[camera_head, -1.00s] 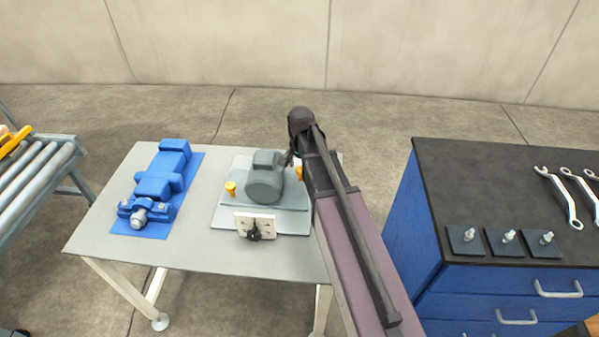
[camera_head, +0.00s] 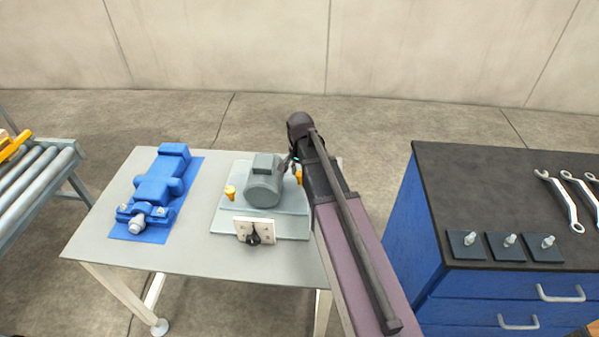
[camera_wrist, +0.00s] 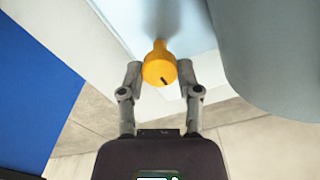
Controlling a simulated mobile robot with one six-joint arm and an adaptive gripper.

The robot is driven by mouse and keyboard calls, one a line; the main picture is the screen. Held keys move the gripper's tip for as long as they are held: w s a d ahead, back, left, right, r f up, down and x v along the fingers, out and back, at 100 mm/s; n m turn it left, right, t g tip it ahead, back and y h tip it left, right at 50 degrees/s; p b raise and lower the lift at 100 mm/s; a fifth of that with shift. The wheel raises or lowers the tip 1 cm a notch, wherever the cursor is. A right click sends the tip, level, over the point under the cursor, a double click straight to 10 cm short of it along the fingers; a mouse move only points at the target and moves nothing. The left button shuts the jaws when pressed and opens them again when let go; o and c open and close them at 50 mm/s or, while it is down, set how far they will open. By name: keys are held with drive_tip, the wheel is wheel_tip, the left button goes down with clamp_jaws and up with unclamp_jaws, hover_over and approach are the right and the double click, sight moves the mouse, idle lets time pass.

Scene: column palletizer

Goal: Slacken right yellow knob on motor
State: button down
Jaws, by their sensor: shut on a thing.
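The grey motor (camera_head: 264,190) sits on a light plate (camera_head: 225,212) on the table. A yellow knob stands on each side of it: the left yellow knob (camera_head: 230,193) is free, and the right yellow knob (camera_head: 299,176) shows only partly beside my arm. In the wrist view the right yellow knob (camera_wrist: 159,66), with a dark slot-like mark on its end, lies between the two fingers of my gripper (camera_wrist: 160,72). The fingers are shut on it, one on each side. The grey motor body (camera_wrist: 275,50) is close at the right. In the head view my arm hides much of the gripper.
A blue machine part (camera_head: 160,185) lies on the left of the grey table (camera_head: 190,258). A pale block with a black knob (camera_head: 254,232) is in front of the motor. A blue cabinet (camera_head: 400,220) with wrenches (camera_head: 562,200) stands right. A roller conveyor (camera_head: 40,175) is far left.

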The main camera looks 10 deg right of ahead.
drive_tip(key=shift+n, duration=0.5)
drive_tip(key=n, duration=0.3)
drive_tip(key=shift+n, duration=0.3)
drive_tip(key=n, duration=0.9)
drive_tip(key=shift+n, duration=1.8)
drive_tip(key=shift+c, duration=1.5)
unclamp_jaws()
